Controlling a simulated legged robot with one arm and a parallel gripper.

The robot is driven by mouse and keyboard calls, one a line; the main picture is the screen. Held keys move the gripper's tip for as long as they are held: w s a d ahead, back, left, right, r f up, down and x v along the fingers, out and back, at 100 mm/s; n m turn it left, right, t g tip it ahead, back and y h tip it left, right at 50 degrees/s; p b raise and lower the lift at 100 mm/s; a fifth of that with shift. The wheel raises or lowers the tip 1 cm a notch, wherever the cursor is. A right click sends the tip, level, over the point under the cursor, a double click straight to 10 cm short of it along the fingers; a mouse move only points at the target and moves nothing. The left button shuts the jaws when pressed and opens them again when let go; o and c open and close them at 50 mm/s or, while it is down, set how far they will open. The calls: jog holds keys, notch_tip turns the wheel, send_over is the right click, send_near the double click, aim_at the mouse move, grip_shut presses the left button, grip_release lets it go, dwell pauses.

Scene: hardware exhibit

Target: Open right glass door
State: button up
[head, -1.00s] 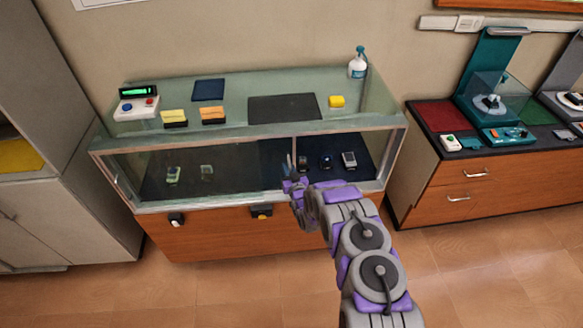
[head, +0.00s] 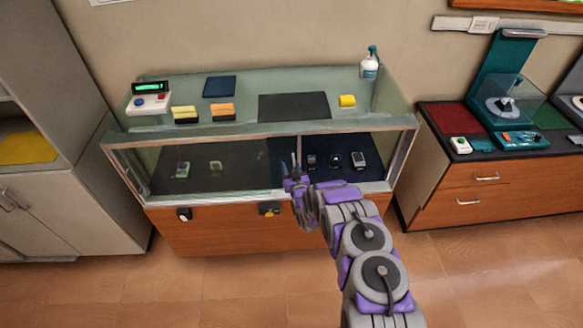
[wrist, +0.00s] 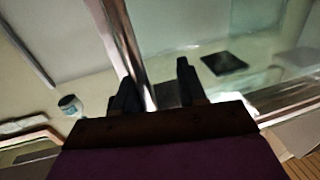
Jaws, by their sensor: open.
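The glass display case (head: 262,130) stands against the wall with a glazed front. The right part of its front, with the right glass door (head: 345,178), shows a dark blue floor and several small devices (head: 335,160) behind it. A thin upright edge (head: 301,150) divides the front near the middle. My gripper (head: 294,163) is open in front of that edge. In the wrist view my gripper (wrist: 158,88) shows two dark, parted fingers, with a bright metal strip (wrist: 122,45) close to the left one. I cannot tell whether they touch, or whether the door has slid.
A grey cabinet (head: 70,190) is at left, a drawer counter (head: 470,180) at right. Floor in front is clear.

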jog(key=shift+s+a+f, duration=0.1)
jog(key=shift+s+a, duration=0.15)
jog(key=shift+a, duration=0.25)
jog(key=d+p+v, duration=0.1)
jog(key=v, duration=1.6)
jog(key=shift+w+d, duration=0.15)
jog(key=shift+w, duration=0.05)
